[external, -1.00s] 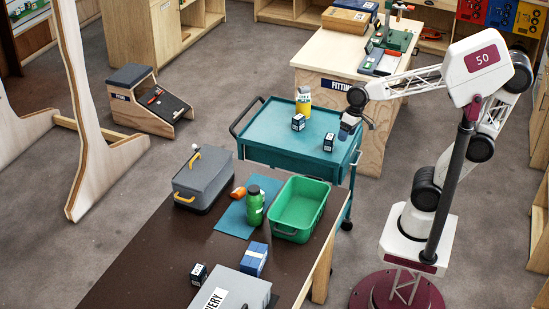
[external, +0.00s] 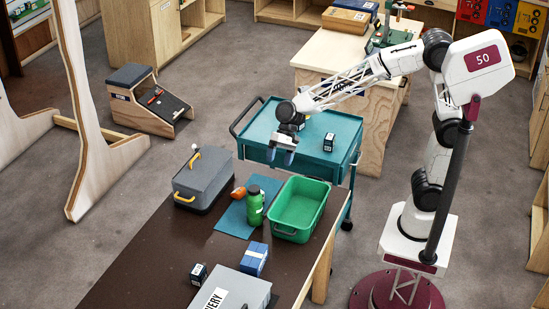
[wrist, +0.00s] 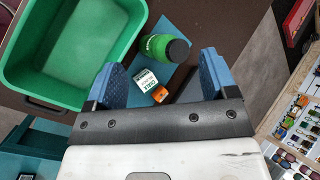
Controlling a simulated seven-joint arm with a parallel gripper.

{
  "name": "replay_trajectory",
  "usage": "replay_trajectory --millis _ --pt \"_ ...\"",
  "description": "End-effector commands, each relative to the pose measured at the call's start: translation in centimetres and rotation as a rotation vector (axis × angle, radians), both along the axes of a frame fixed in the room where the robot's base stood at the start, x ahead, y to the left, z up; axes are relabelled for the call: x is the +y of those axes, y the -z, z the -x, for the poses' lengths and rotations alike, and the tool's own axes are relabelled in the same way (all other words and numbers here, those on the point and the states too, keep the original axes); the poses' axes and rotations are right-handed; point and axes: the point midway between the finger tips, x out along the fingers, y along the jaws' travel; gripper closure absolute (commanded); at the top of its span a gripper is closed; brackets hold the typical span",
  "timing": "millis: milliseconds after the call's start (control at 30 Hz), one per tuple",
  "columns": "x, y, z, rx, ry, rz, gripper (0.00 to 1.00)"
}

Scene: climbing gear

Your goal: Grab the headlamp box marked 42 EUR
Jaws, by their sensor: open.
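Small dark boxes with white labels are in the external view. One (external: 328,141) stands on the teal trolley, and another (external: 198,273) stands on the dark table. Their prices are too small to read. My gripper (external: 283,157) is open, pointing down near the trolley's table-side edge; it covers the left part of the trolley top. In the wrist view, a small white printed face (wrist: 145,78) shows between the open blue fingers (wrist: 165,78), well below them beside an orange item (wrist: 160,94). I cannot read its print or tell whether it is a box.
A green tub (external: 275,232) and a green bottle (external: 255,206) stand on the table, the bottle on a teal mat (external: 232,222). A grey case (external: 202,180), a blue box (external: 256,260) and a grey delivery box (external: 232,288) are also there. The trolley (external: 345,165) stands behind.

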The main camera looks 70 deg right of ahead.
Motion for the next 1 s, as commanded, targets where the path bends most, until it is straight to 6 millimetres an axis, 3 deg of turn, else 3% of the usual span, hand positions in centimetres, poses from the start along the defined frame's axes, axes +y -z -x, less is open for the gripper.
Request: replay_trajectory --millis 500,1000 --pt "14.2 6.1 -8.0 0.265 0.185 -0.195 0.21" --pt "28.2 14.8 -12.8 0.545 0.371 -0.344 0.21"
